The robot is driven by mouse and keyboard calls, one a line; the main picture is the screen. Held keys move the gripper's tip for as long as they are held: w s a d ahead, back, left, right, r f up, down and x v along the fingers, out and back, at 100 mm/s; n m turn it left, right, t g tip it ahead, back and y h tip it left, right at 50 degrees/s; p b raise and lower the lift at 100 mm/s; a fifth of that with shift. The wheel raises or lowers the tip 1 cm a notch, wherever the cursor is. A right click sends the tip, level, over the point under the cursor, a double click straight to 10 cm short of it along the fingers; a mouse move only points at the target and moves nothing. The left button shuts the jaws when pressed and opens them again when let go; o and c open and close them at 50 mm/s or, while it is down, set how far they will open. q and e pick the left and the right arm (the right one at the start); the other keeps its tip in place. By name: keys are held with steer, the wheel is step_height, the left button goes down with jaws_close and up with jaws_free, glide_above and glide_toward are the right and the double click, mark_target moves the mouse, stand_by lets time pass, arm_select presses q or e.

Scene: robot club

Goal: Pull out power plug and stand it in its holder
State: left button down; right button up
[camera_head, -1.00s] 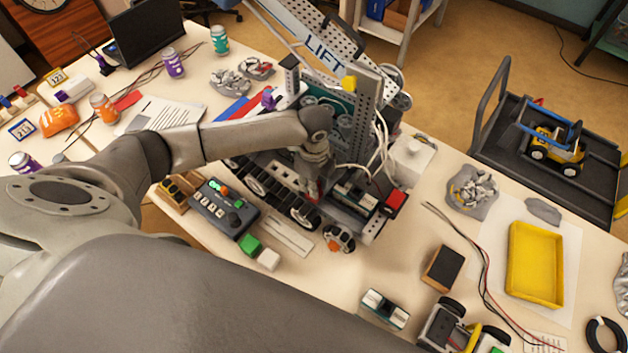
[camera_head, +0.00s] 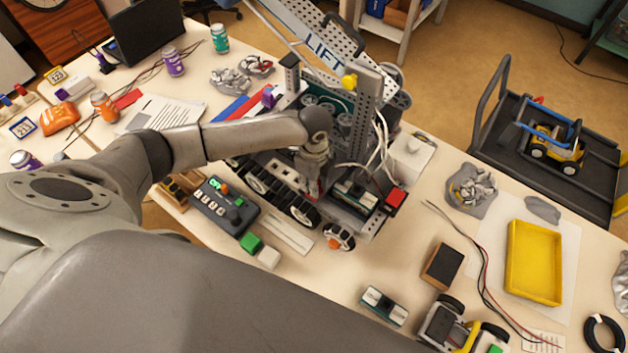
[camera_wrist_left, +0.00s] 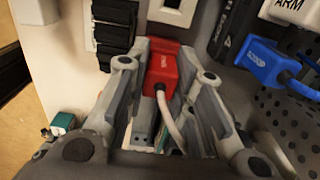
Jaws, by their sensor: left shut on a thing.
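The red plug (camera_wrist_left: 162,72) with a pale cable is between the two fingers of my left gripper (camera_wrist_left: 166,60) in the left wrist view. The fingers are shut on its sides. In the head view my left gripper (camera_head: 313,182) points down into the chassis of the tracked robot (camera_head: 290,205), and only a little red shows at its tips. I cannot tell whether the plug is still seated. A white-rimmed part (camera_wrist_left: 173,12) lies just beyond it. I cannot make out the plug's holder with certainty. My right gripper is not in view.
A blue plug (camera_wrist_left: 258,62) and a perforated plate (camera_wrist_left: 285,118) lie right of the gripper in the wrist view. The tower (camera_head: 357,120) and loose white cables (camera_head: 381,145) rise beside my arm. A control box (camera_head: 224,207) stands left; a yellow tray (camera_head: 534,262) lies right.

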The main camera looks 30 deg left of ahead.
arm_select(q)
steer(key=shift+f, duration=0.2)
steer(key=c, duration=1.2)
jaws_free()
steer(key=shift+o, duration=0.2)
step_height(320, 180, up, 5)
steer(key=p, duration=0.5)
steer(key=shift+p, duration=0.3)
steer(key=shift+r, duration=1)
steer(key=shift+s, duration=0.1)
